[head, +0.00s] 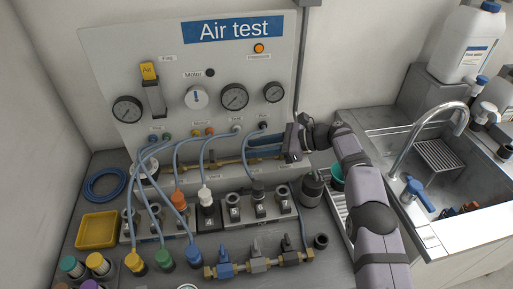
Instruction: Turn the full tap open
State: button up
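A brass pipe (232,161) runs along the foot of the white "Air test" panel (130,45), with small labels below it too blurred to read. My gripper (291,150) is at the right end of this pipe, close in front of the panel. It covers whatever fitting is there, and I cannot tell whether it touches it or how its fingers stand. A second brass pipe at the front carries taps with a blue handle (225,262), a grey handle (257,255) and a dark handle (290,250). I cannot read which tap is marked full.
Blue hoses (182,157) loop from the panel to fittings on the bench. Metal blocks with valves (258,208) fill the middle. A yellow tray (97,230) lies left. A dark round pot (312,189) stands below my gripper.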

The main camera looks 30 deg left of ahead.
jog(key=shift+b+v, duration=0.85)
jog(key=shift+v, duration=2.8)
